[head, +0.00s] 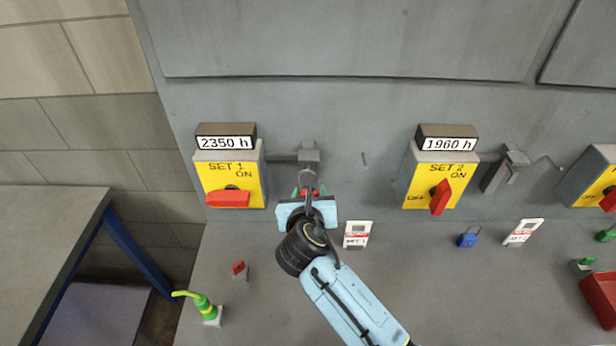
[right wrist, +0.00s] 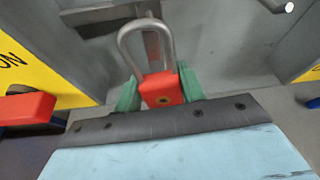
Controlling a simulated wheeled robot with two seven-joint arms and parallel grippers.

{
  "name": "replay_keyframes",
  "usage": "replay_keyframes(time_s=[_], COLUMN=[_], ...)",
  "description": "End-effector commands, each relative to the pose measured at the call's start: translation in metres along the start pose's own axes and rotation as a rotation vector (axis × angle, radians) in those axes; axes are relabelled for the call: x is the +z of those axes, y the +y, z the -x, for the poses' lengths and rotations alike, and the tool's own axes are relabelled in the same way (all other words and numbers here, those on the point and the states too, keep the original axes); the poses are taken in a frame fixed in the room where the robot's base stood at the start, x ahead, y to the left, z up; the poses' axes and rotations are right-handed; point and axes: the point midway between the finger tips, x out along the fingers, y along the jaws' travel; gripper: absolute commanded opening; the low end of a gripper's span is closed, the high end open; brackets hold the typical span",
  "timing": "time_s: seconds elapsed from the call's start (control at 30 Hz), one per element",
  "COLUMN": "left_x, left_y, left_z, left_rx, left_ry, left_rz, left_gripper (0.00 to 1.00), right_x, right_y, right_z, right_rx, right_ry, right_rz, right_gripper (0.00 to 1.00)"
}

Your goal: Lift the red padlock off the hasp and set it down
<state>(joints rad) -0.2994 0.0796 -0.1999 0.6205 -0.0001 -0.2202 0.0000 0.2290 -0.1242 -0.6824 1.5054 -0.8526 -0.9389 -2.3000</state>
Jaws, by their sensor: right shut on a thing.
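The red padlock (right wrist: 162,90) is upright in the right wrist view, its grey shackle loop on top. My right gripper (right wrist: 158,92) is shut on its red body, with a green fingertip on each side. The hasp (right wrist: 152,44) shows behind and through the shackle; I cannot tell whether the shackle still passes through it. In the head view the hasp (head: 308,155) sticks out beside the SET 1 switch box (head: 230,177). My right gripper (head: 309,192) is just below it, mostly hiding the padlock. My left gripper is not in view.
On the grey ledge are a white tag (head: 357,234), a small red item (head: 239,269), a green-and-yellow item (head: 203,306) and a blue padlock (head: 467,238). The SET 2 box (head: 438,180) stands to the right. Bare ledge lies between the tag and blue padlock.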

Motion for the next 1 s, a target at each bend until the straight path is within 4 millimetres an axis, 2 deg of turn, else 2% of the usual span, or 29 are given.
replay_keyframes(time_s=[0.7, 1.0], left_x=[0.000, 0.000], left_y=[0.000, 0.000], left_z=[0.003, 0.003], left_rx=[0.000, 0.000], left_ry=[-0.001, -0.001], left_rz=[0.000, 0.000], left_gripper=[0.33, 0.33], right_x=[-0.010, -0.012], right_y=[0.000, 0.000], right_z=[0.027, 0.030], right_rx=[0.000, 0.000], right_ry=[-0.001, -0.001], right_rz=[-0.001, -0.001], right_gripper=[0.12, 0.12])
